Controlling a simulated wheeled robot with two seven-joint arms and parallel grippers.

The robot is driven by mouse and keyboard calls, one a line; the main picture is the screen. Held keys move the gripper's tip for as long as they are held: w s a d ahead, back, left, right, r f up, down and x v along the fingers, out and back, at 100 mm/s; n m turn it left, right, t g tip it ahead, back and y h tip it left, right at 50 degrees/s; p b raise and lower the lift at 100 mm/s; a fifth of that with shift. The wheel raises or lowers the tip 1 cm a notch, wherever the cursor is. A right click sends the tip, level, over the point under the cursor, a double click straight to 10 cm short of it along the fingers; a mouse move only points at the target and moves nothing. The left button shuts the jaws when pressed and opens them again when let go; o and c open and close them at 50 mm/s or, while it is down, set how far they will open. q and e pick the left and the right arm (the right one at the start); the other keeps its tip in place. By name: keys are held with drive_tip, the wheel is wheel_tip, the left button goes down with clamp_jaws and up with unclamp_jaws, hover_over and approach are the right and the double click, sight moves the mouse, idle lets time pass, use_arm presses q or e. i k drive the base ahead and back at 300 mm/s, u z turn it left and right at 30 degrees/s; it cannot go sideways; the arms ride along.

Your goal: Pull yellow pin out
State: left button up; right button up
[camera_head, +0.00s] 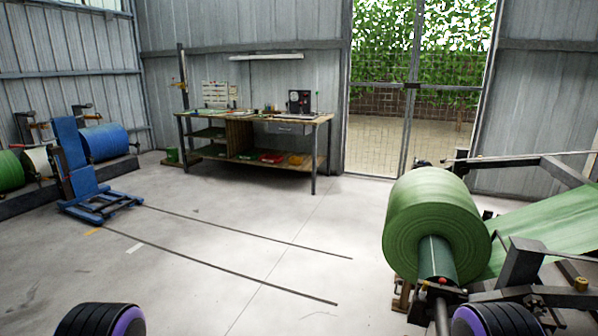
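A small yellow knob-like piece (581,284) stands on the dark frame of the roll stand at the lower right; it may be the head of the yellow pin, but I cannot tell. A large green roll (430,225) sits on the stand, with a dark green core (437,260) and a shaft sticking out toward me. A small red knob (442,281) shows at the core's near end, with a tiny yellowish spot beside it. Black, purple-ringed parts of my two arms show at the bottom edge. Neither gripper's fingers are in view.
Green sheet (550,230) runs from the roll to the right between dark metal arms. A blue lift cart (75,175) stands at left by a blue roll (104,140). A workbench (255,120) stands at the back wall. The floor (250,230) between is clear, with two dark rails.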

sight(425, 284)
drive_tip(key=z, duration=0.55)
drive_tip(key=i, duration=1.7)
drive_tip(key=z, duration=0.25)
